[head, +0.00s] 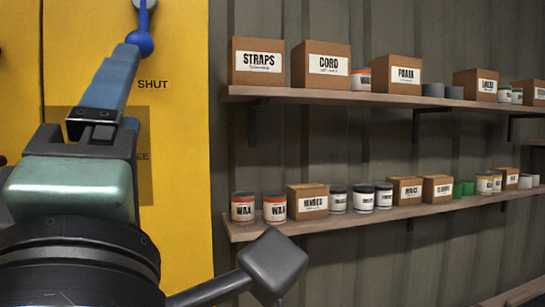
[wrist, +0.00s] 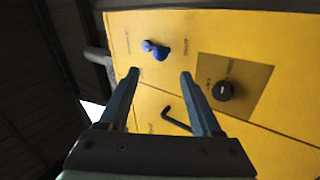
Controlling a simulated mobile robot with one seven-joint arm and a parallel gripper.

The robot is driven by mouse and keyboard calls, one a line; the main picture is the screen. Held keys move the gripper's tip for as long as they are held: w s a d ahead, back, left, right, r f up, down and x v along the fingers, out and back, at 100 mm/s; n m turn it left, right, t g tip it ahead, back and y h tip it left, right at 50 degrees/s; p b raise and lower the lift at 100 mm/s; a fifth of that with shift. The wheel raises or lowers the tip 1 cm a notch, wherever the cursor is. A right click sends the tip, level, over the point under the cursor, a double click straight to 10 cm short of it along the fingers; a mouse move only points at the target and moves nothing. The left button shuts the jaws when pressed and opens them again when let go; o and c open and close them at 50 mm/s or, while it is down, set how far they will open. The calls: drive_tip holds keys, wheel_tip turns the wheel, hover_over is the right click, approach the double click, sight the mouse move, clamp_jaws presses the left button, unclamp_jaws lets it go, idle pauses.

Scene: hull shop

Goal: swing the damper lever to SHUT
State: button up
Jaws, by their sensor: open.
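The damper lever (head: 141,40) is blue with a round end, on a yellow cabinet front (head: 182,200) at the upper left of the head view. It hangs nearly straight down from a grey pivot at the top edge. The word SHUT (head: 152,84) is printed below and right of it. In the wrist view the lever (wrist: 155,49) lies beyond my fingertips, between their lines. My gripper (wrist: 160,73) is open and empty, its two blue fingers apart. In the head view my gripper (head: 126,50) overlaps the lever's end; contact cannot be told.
In the wrist view, a black knob (wrist: 222,91) sits on a brown plate (wrist: 245,75), and a black hooked handle (wrist: 176,119) is near the right finger. To the right, two wall shelves (head: 400,101) hold boxes and cans. A grey bar (wrist: 97,55) runs beside the cabinet.

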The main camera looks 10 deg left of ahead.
drive_tip(key=shift+s+d+f+b, duration=0.15)
drive_tip(key=shift+s+f+b, duration=0.05)
drive_tip(key=shift+s+b, duration=0.2)
idle(0.3)
drive_tip(key=w+d+f+m+t+h, duration=0.2)
drive_tip(key=d+m+t+h, duration=0.4)
drive_tip(key=d+m+h, duration=0.7)
drive_tip(key=d+m, duration=0.4)
drive_tip(key=m, duration=0.6)
drive_tip(key=shift+w+f, duration=0.15)
drive_tip(key=shift+w, duration=0.25)
